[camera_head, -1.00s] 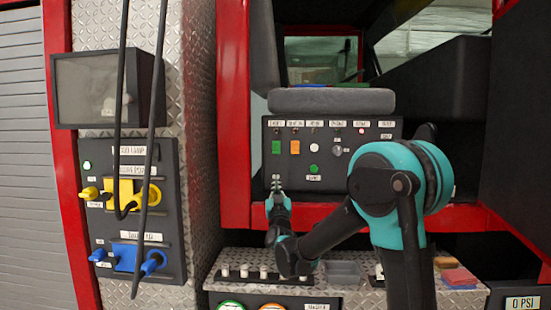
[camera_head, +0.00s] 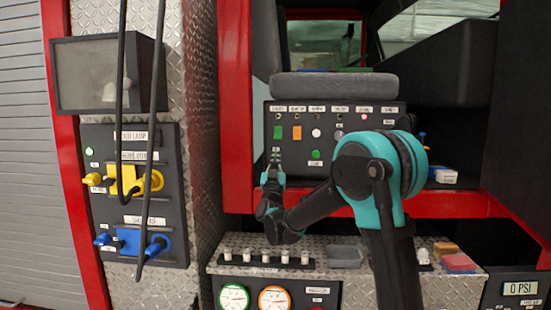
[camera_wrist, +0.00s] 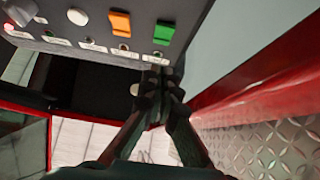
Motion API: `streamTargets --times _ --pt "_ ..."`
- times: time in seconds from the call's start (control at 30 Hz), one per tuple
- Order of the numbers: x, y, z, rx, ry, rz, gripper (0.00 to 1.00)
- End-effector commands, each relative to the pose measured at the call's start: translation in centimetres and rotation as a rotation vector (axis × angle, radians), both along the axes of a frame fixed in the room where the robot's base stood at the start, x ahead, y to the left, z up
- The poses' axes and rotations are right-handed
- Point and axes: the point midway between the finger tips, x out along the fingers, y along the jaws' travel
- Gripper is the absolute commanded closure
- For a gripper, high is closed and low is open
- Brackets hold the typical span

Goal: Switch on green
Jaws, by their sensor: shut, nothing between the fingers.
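A green rocker switch (camera_head: 278,132) sits at the left of the dark control panel (camera_head: 345,170), with an orange switch (camera_head: 297,133) to its right. In the wrist view the green switch (camera_wrist: 164,32) is at the top, right of the orange switch (camera_wrist: 120,23). A small round green button (camera_head: 316,155) is lower on the panel. My gripper (camera_head: 274,158) is shut and empty, just below the green switch in the head view. In the wrist view my gripper (camera_wrist: 160,75) points toward the panel's labelled edge below the green switch. I cannot tell whether it touches the panel.
A red frame post (camera_head: 236,110) stands left of the panel, and a grey cushion (camera_head: 334,86) lies above it. Below are a ledge with several pale-topped levers (camera_head: 265,256) and gauges (camera_head: 234,297). Yellow and blue valve handles (camera_head: 129,240) are at the left.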

Motion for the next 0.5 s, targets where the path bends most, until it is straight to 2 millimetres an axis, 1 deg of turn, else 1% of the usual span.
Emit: streamTargets --times 0.03,0.33,0.4,0.5 --pt "0.9 -0.1 0.7 0.0 0.0 -0.001 1.0" --pt "5.4 -0.1 4.2 0.001 0.0 -0.001 1.0" --pt "6.6 0.0 3.8 -0.001 0.0 -0.001 1.0" --pt "7.8 0.0 3.7 -0.001 0.0 -0.001 1.0"
